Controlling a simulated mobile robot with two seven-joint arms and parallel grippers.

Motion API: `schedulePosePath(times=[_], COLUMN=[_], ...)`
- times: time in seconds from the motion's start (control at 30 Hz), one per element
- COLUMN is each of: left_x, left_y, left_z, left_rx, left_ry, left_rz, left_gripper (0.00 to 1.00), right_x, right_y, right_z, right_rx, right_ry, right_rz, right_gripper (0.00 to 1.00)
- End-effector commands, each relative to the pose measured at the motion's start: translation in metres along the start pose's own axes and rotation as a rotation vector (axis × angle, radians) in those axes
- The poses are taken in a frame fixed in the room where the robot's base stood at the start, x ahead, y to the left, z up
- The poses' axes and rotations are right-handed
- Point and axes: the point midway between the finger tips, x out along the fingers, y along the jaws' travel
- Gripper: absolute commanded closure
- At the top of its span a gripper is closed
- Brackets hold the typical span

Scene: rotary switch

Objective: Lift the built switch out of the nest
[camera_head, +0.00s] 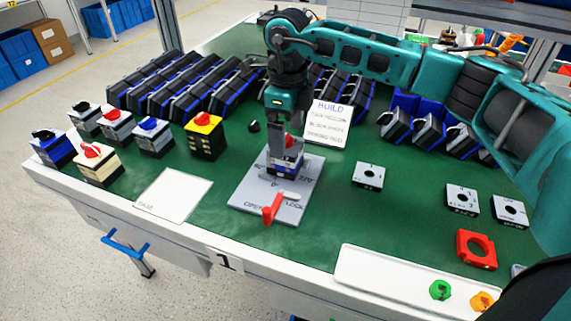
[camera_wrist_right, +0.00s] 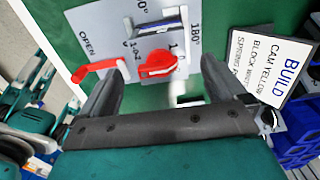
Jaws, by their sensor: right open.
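The built switch (camera_head: 284,168) stands upright in the nest, with a red knob (camera_wrist_right: 157,64) on a white plate on top. The nest's grey base plate (camera_head: 248,190) carries degree marks and the words OPEN and LOCK. Its red lever (camera_head: 270,210) points to the OPEN side; it also shows in the right wrist view (camera_wrist_right: 95,70). My right gripper (camera_head: 286,135) points down right above the switch and hides part of it. In the right wrist view its fingers (camera_wrist_right: 160,85) are spread, with the red knob ahead between them and nothing gripped. My left gripper is not in view.
A BUILD card (camera_head: 327,125) stands right behind the nest. Several finished switches (camera_head: 152,137) stand at the left, and dark bins (camera_head: 185,85) line the back. A white mat (camera_head: 173,194) lies left of the plate.

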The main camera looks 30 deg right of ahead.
Motion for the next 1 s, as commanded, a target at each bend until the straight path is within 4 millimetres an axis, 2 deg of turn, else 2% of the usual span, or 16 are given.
schedulePosePath(times=[0.17, 0.5, 0.73, 1.0], left_x=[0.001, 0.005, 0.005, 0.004], left_y=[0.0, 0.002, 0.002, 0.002], left_z=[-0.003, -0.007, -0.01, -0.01], left_rx=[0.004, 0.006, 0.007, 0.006], left_ry=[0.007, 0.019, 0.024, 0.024], left_rz=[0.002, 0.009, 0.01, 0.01], left_gripper=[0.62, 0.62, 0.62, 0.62], right_x=[0.01, 0.055, 0.056, 0.056], right_y=[0.0, 0.0, -0.001, -0.001], right_z=[0.001, 0.004, 0.004, 0.004], right_rx=[-0.001, -0.001, -0.001, -0.001], right_ry=[0.001, 0.001, -0.001, 0.0], right_rz=[0.001, 0.002, 0.001, 0.001], right_gripper=[0.02, 0.02, 0.02, 0.28])
